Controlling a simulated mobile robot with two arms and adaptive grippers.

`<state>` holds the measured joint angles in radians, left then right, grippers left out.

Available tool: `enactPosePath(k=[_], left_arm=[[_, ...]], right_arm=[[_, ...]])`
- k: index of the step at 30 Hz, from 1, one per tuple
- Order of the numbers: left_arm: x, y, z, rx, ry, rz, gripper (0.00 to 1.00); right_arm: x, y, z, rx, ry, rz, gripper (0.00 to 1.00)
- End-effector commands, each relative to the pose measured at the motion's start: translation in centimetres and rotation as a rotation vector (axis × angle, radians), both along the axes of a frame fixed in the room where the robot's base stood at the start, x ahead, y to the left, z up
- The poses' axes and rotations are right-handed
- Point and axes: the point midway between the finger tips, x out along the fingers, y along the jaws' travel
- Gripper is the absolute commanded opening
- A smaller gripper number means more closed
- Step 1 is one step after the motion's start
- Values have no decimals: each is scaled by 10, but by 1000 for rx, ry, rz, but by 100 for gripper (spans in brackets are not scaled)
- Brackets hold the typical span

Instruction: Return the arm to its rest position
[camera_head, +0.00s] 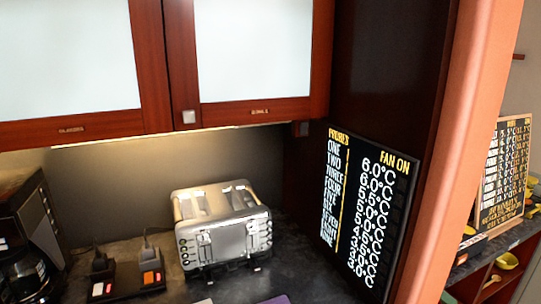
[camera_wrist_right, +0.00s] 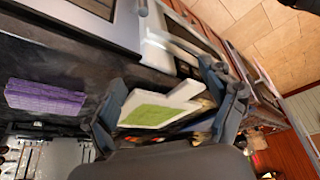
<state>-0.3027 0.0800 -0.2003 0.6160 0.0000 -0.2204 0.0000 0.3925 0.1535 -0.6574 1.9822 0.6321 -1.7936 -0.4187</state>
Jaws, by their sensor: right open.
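My right gripper (camera_wrist_right: 164,88) shows in the right wrist view, with its two dark fingers spread apart. A white piece with a green patch (camera_wrist_right: 152,113) appears between the fingers, beyond the gripper body; I cannot tell how far off it is or whether anything touches it. Neither gripper shows in the head view, and my left gripper is in neither view.
In the head view, a silver toaster (camera_head: 222,229) stands on the dark counter beside a small device with red lights (camera_head: 127,279) and a coffee machine (camera_head: 30,240). Wall cabinets (camera_head: 252,52) hang above. A purple cloth (camera_wrist_right: 46,97) lies on the counter in the wrist view.

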Motion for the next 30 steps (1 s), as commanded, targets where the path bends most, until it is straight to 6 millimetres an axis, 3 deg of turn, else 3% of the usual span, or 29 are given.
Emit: enactPosePath(k=[5,9,18,26,30], left_arm=[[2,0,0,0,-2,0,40],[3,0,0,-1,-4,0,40],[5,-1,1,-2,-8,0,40],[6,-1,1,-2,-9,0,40],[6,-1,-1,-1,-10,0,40]], right_arm=[[-33,-41,-34,72,60,-357,83],[-59,-89,-56,65,84,-632,83],[-108,-168,-75,-20,85,-981,83],[-148,-222,-77,-110,61,-1177,83],[-139,-220,-111,-119,72,-1175,83]])
